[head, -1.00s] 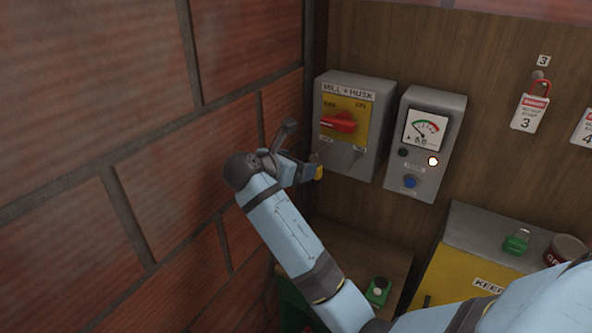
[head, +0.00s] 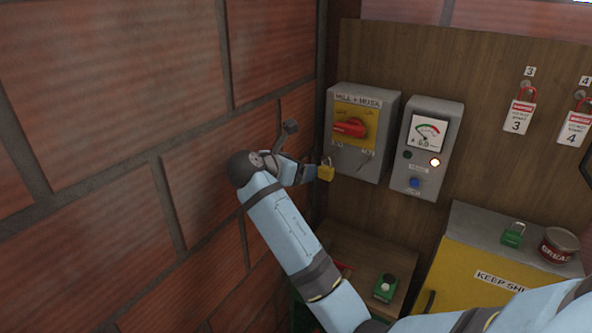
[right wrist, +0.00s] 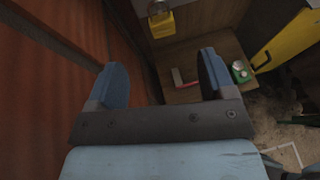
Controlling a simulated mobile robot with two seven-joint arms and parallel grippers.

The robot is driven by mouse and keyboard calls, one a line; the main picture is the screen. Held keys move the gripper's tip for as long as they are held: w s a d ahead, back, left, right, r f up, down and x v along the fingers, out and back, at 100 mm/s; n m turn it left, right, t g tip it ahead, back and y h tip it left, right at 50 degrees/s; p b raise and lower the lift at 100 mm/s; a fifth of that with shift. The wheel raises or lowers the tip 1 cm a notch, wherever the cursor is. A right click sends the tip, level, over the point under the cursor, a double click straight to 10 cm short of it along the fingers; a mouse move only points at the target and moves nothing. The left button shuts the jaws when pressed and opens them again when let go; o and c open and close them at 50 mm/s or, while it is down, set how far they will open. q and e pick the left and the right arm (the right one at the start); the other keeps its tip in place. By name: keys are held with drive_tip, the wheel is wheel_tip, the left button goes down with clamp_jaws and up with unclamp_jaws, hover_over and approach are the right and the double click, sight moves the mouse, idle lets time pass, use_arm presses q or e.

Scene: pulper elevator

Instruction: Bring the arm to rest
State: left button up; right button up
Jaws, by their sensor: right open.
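My right gripper (head: 300,152) is open and empty, left of the grey MILL + HUSK switch box (head: 391,125) and close to the brick wall. In the right wrist view its fingers (right wrist: 162,62) stand wide apart. A yellow padlock (head: 326,173) hangs by the box's lower left edge, just right of the gripper and apart from it; what its shackle passes through is unclear. The padlock also shows beyond the fingers in the right wrist view (right wrist: 162,25). The red switch handle (head: 349,128) lies roughly level. My left gripper is not in view.
The brick wall (head: 110,120) runs close along the left. A grey meter box (head: 427,150) is right of the switch box. Below are a wooden surface with a green button box (head: 386,287) and a yellow cabinet (head: 470,265) carrying a green padlock (head: 513,235) and a tin (head: 559,245).

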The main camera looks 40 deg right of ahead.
drive_tip(key=s+a+f+m+t+y, duration=0.2)
drive_tip(key=s+a+f+y, duration=0.1)
drive_tip(key=f, duration=0.6)
drive_tip(key=s+a+f+m+t+y, duration=0.1)
drive_tip(key=s+a+f+t+y, duration=0.15)
drive_tip(key=f, duration=0.65)
drive_tip(key=s+a+f+m+t+y, duration=0.2)
drive_tip(key=s+a+f+y, duration=0.1)
drive_tip(key=f, duration=0.6)
drive_tip(key=s+a+f+m+y, duration=0.2)
drive_tip(key=s+a+f+m, duration=0.1)
drive_tip(key=s, duration=0.4)
drive_tip(key=s+a+f+m+y, duration=0.3)
drive_tip(key=s+m, duration=0.3)
drive_tip(key=s, duration=0.1)
drive_tip(key=s+a+f+m+t+y, duration=0.1)
drive_tip(key=s+a+f+m+y, duration=0.1)
drive_tip(key=s, duration=0.5)
drive_tip(key=shift+s+a+f+m, duration=0.3)
drive_tip(key=shift+a+f+m, duration=0.55)
drive_tip(key=shift+m, duration=0.35)
